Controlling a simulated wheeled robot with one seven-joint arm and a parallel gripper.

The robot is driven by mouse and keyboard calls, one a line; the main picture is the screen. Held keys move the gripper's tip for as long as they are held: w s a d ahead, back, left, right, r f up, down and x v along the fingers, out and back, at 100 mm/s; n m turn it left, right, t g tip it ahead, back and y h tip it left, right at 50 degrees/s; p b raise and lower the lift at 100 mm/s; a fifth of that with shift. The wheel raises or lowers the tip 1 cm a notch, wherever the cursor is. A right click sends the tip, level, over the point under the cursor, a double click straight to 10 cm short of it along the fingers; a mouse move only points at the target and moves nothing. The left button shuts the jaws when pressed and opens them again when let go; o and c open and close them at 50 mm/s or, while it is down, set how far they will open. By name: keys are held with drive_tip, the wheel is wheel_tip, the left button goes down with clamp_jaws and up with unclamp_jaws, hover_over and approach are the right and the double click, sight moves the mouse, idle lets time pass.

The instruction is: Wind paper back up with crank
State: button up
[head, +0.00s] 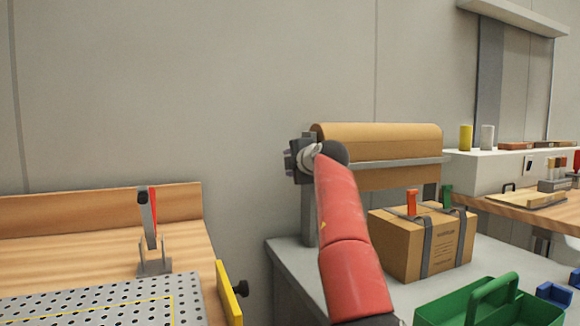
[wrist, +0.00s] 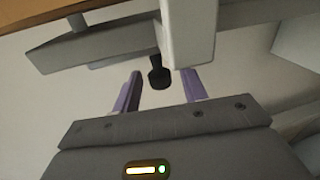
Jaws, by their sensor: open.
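The brown paper roll (head: 380,134) sits on a grey stand (head: 309,215), with a sheet of paper (head: 385,178) hanging below the grey bar in front. My gripper (head: 296,158) is at the left end of the roll, and my red arm hides part of the stand there. In the wrist view, a black crank knob (wrist: 159,77) on a short stem shows between the two purple fingers of my gripper (wrist: 160,84). The fingers are apart, with a visible gap on each side of the knob. The crank itself cannot be made out in the head view.
A strapped cardboard box (head: 425,240) with an orange and a green handle stands right of my arm. A green caddy (head: 490,305) and blue bins (head: 555,294) are at the front right. A wooden bench (head: 80,250) with a perforated plate (head: 95,300) and toggle clamp (head: 153,240) is left.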

drive_tip(key=b+v, duration=0.3)
drive_tip(key=v, duration=0.4)
drive_tip(key=shift+o, duration=0.3)
drive_tip(key=a+r+m+t+y+b, duration=0.1)
drive_tip(key=a+r+m+t, duration=0.2)
drive_tip(key=m, duration=0.6)
drive_tip(key=a+r+m+t+b, duration=0.1)
drive_tip(key=r+m+t, duration=0.25)
drive_tip(key=m, duration=0.55)
wheel_tip(320, 180, down, 8)
drive_tip(key=w+d+m+g+h+b, duration=0.15)
drive_tip(key=m+h, duration=0.55)
drive_tip(key=m, duration=1.8)
drive_tip(key=shift+g, duration=0.3)
drive_tip(key=w+p, duration=0.6)
drive_tip(key=shift+w+a+r, duration=0.15)
drive_tip(key=shift+r, duration=0.15)
drive_tip(key=shift+w+f+p, duration=0.15)
drive_tip(key=shift+w+p, duration=0.45)
drive_tip(key=shift+w, duration=0.05)
